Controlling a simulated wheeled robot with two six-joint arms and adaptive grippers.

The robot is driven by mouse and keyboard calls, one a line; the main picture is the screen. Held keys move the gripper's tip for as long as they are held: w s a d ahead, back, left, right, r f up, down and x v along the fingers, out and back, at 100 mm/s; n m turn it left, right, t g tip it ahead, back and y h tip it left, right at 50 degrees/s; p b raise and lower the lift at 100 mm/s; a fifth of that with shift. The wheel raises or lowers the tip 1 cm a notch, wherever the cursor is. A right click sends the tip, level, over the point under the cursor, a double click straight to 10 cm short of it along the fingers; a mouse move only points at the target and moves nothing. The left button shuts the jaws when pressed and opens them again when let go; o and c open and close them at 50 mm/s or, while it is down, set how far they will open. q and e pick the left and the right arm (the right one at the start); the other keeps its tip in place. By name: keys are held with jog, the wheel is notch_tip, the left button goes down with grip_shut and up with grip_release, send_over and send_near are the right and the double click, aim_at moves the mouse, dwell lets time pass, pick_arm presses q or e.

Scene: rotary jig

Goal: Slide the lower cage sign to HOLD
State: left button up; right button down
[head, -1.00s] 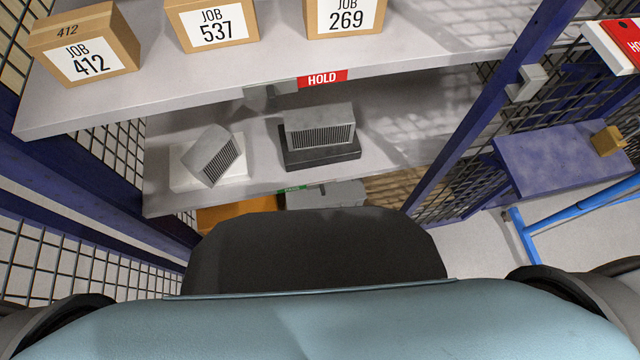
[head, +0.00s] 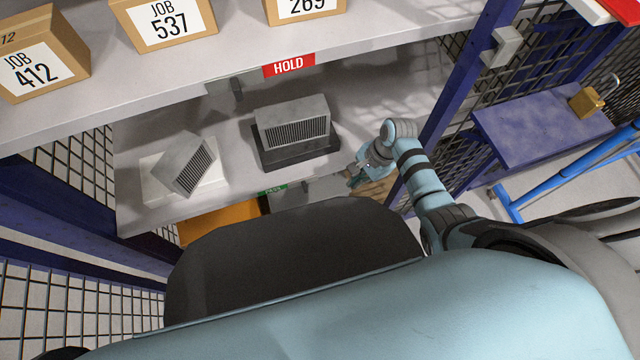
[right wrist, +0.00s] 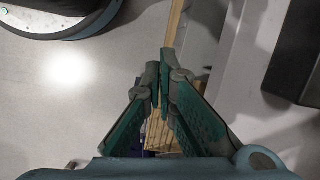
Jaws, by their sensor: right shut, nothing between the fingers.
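The lower sign (head: 273,190) is a small green plate on the front edge of the lower shelf; its lettering is too small to read. A red sign reading HOLD (head: 288,65) sits on the front edge of the upper shelf. My right gripper (head: 354,181) is just in front of the lower shelf's edge, to the right of the green sign and apart from it. In the right wrist view the right gripper (right wrist: 160,62) has its fingertips together with nothing between them. Neither sign shows in the right wrist view. My left gripper is out of view.
The lower shelf (head: 140,215) holds a finned grey block on a dark base (head: 292,125) and a tilted one on a white base (head: 187,165). Job boxes (head: 165,20) stand on the upper shelf. A blue post (head: 470,75) rises right of my right gripper.

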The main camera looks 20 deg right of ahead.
aim_at(305, 186)
jog(key=w+a+r+m+y, duration=0.1)
jog(key=w+a+r+m, duration=0.1)
jog(key=r, duration=0.6)
jog(key=shift+w+r+g, duration=0.3)
jog(key=shift+w, duration=0.2)
jog(key=a+f+b, duration=0.6)
jog(key=a+f, duration=0.1)
jog(key=f, duration=0.2)
jog(key=shift+s+a+f, duration=0.2)
jog(key=shift+s+a, duration=0.1)
jog(key=shift+a, duration=0.05)
